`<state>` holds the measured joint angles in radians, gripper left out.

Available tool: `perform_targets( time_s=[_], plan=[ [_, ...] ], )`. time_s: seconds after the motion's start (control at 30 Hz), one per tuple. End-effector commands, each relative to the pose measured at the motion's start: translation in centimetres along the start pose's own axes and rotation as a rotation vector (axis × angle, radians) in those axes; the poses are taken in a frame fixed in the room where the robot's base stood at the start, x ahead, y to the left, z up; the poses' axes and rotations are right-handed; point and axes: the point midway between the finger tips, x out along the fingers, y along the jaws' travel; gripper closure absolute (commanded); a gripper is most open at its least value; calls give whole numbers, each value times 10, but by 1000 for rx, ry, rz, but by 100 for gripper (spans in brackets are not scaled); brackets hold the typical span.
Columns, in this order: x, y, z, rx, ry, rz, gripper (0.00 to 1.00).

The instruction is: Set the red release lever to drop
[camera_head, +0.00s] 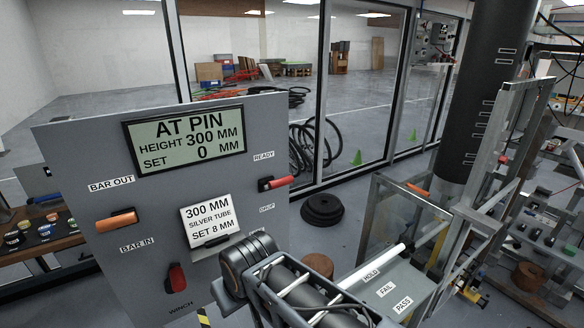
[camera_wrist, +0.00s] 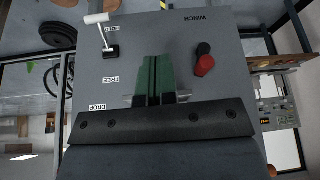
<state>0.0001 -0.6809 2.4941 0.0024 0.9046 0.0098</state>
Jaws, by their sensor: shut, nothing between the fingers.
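The red release lever (camera_head: 276,183) sits at the right edge of the grey panel (camera_head: 75,165) in the head view. Its handle points right, between the READY label (camera_head: 264,155) above and the DROP label (camera_head: 267,208) below. In the wrist view, the red lever does not show; the inverted DROP label (camera_wrist: 97,106) shows left of my gripper. My gripper (camera_wrist: 152,60) has green fingers, shut together and empty, in front of the panel. In the head view, my arm covers the panel's lower right, and the fingertips are hidden.
An orange bar lever (camera_head: 116,220) and red winch knob (camera_head: 177,275) stick out from the panel; the knob (camera_wrist: 204,64) also shows near my fingers. A white lever (camera_wrist: 104,30) stands by HOLD. A glass-sided frame (camera_head: 400,215) stands right of my arm.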

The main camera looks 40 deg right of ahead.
Motion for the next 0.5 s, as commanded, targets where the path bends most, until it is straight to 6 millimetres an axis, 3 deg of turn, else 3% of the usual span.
perform_targets(
  time_s=[0.17,0.27,0.37,0.5],
  plan=[
    [-2,1,-3,2,0,1,100],
    [-13,6,-19,12,-4,6,100],
    [-37,18,-51,34,-12,17,100],
    [-83,51,-110,69,-33,33,100]
  ],
)
